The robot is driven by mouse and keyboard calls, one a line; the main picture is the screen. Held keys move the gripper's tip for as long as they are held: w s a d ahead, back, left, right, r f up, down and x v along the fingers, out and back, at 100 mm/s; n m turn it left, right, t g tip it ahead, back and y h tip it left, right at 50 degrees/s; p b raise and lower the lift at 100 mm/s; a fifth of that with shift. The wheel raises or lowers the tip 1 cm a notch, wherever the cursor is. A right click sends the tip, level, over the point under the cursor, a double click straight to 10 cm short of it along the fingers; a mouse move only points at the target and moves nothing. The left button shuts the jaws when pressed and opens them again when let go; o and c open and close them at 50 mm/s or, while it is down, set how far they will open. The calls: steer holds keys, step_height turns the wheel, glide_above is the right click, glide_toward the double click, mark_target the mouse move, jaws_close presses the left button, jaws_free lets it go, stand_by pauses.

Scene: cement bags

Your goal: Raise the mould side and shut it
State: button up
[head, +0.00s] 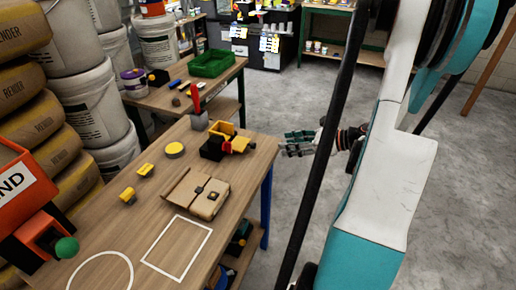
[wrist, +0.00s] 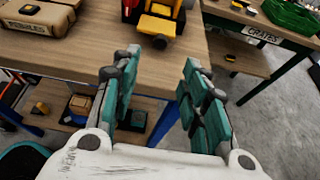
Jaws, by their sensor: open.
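A tan, box-like piece (head: 209,199) lies on the wooden bench, with a flat flap (head: 178,187) spread out at its left and dark fittings on top. It may be the mould with its side down; I cannot tell for sure. In the wrist view a tan piece (wrist: 42,28) marked PEBBLES lies at the upper left, only partly in frame. My gripper (head: 298,143) is open and empty, off the bench's right edge and apart from the tan piece. Its teal fingers also show spread in the wrist view (wrist: 160,62).
A yellow and black toy-like vehicle (head: 228,143) stands near the bench's right edge. Small yellow pieces (head: 146,170) lie left. A green crate (head: 211,63) is on the far table. Floor right of the bench is clear.

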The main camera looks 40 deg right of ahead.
mark_target(255, 146)
steer(key=b+x, duration=0.3)
steer(key=x, duration=0.9)
steer(key=shift+f+b, duration=0.1)
steer(key=shift+b, duration=0.2)
steer(key=shift+c, duration=0.2)
jaws_close()
